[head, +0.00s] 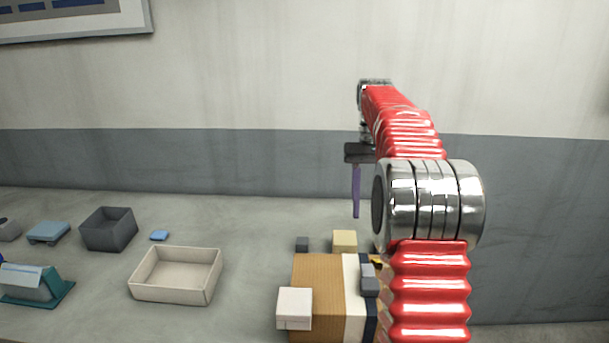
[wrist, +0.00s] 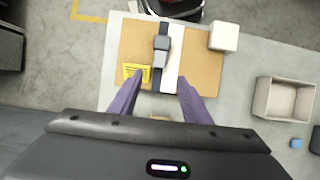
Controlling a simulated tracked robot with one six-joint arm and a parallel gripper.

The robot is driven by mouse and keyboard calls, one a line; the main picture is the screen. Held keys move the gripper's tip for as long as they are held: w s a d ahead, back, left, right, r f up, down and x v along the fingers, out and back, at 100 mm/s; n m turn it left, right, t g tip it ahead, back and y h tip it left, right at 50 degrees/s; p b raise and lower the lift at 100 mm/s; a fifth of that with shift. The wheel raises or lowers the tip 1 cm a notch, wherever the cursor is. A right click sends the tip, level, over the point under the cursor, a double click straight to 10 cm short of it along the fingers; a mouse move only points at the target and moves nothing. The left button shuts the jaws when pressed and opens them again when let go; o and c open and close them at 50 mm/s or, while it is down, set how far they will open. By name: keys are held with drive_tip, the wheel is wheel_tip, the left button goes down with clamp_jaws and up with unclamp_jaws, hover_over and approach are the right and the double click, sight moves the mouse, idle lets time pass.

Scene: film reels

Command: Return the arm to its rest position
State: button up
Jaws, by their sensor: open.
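My red ribbed arm with metal joints rises on the right of the head view and reaches forward over the table. My gripper (head: 356,192) hangs from its far end, with one purple finger showing. In the wrist view my gripper (wrist: 159,79) has its two purple fingers spread wide apart, with nothing held between them. Below it lies a tan board (wrist: 203,73) with a white and a dark stripe; the gripper appears well above it. The board (head: 318,272) is partly hidden by my arm in the head view.
Grey blocks (wrist: 161,48) sit on the dark stripe, and a white block (wrist: 224,37) on the board's corner. A cream open tray (head: 178,275), a dark grey box (head: 108,229) and a small blue piece (head: 159,235) stand to the left. The wall is behind the table.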

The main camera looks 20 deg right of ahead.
drive_tip(key=shift+w, duration=0.1)
wheel_tip(320, 180, down, 7)
drive_tip(key=a+t+h, duration=0.1)
drive_tip(key=a+t, duration=0.1)
drive_tip(key=t, duration=0.1)
drive_tip(key=s+a+r+n+t+h, duration=0.1)
drive_tip(key=s+a+n+t, duration=0.4)
drive_tip(key=s+a, duration=1.5)
drive_tip(key=shift+a+r+t, duration=0.15)
drive_tip(key=shift+a+t, duration=0.75)
drive_tip(key=shift+a, duration=0.25)
drive_tip(key=shift+c, duration=0.2)
